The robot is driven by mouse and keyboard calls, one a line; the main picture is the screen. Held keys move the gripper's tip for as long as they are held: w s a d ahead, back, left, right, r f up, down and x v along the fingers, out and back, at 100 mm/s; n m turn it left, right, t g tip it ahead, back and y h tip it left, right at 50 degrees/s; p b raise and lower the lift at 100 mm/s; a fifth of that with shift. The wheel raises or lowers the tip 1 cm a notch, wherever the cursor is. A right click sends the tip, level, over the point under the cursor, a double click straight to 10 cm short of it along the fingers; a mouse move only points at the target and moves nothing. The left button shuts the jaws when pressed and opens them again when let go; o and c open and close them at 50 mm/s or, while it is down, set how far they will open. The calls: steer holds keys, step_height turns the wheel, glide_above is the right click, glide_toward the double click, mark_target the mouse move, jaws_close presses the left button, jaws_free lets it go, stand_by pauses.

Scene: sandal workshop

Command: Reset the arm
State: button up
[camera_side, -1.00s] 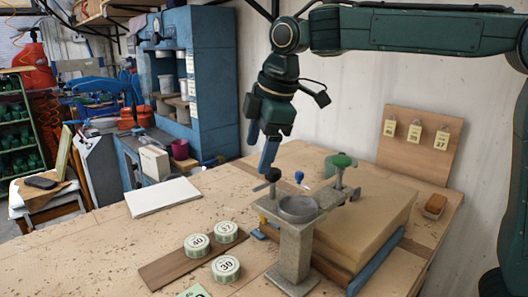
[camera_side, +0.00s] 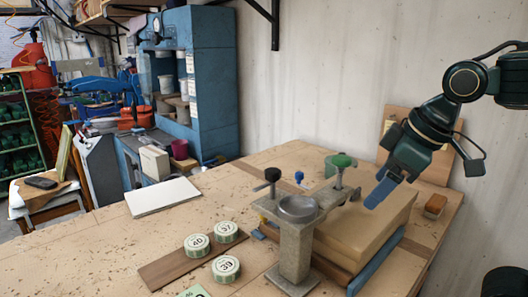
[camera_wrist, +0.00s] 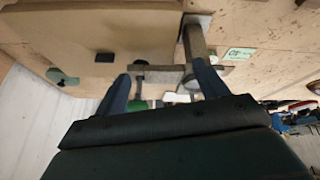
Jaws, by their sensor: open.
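My gripper (camera_side: 380,192) hangs in the air at the right of the side view, over the right part of a tan block on the table. Its blue fingers point down and to the left. In the wrist view my gripper (camera_wrist: 163,82) shows two blue fingers spread well apart with nothing held between them. The arm comes in from the right edge of the side view.
A white sheet (camera_side: 163,197) lies farther left.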

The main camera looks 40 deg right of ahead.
steer(key=s+d+f+m, duration=0.1)
steer(key=s+f+m, duration=0.2)
steer(key=s+f, duration=0.1)
steer(key=shift+s+d+f, duration=0.15)
steer(key=shift+s, duration=0.7)
